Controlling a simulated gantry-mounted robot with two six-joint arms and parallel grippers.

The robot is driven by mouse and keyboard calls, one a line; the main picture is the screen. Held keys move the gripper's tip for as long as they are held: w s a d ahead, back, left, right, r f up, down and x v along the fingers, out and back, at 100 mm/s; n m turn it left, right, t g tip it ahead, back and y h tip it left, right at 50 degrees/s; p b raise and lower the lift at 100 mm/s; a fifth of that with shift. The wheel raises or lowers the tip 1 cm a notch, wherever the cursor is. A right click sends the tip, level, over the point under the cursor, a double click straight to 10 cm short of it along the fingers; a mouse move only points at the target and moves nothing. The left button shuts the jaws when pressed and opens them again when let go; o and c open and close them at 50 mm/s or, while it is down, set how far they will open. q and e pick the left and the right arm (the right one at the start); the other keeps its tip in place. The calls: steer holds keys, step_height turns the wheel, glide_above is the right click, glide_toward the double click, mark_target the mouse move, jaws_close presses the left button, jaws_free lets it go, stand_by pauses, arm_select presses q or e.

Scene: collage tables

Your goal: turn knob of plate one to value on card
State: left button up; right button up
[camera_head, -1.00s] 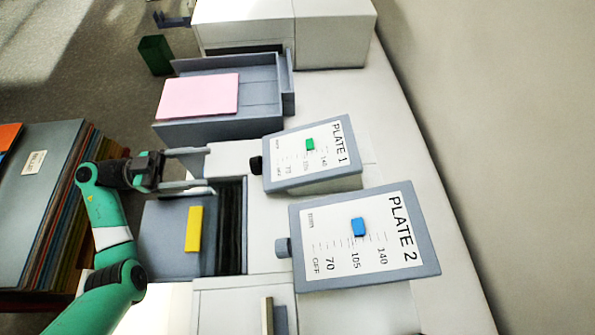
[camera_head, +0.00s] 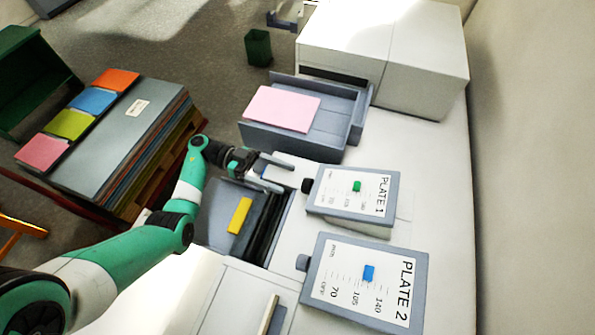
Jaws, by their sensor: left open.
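The Plate 1 box (camera_head: 387,222) has a white printed scale face, a green marker (camera_head: 357,186) and a dark knob (camera_head: 307,185) on its left side. My left gripper (camera_head: 287,178) is open and empty. Its two fingers point right toward this knob, with a small gap visible between the tips and the knob. A blank-looking pink card (camera_head: 282,108) lies on the grey open drawer or tray behind the gripper; I see no value on it. My right gripper does not show.
The Plate 2 box (camera_head: 418,310), with a blue marker (camera_head: 369,272) and grey knob (camera_head: 302,262), stands nearer. A stack of coloured sheets (camera_head: 120,150) is at the left.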

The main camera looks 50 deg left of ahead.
mark_target(308, 186)
arm_select(q)
steer(key=x, duration=0.5)
steer(key=shift+p, duration=0.35)
jaws_close()
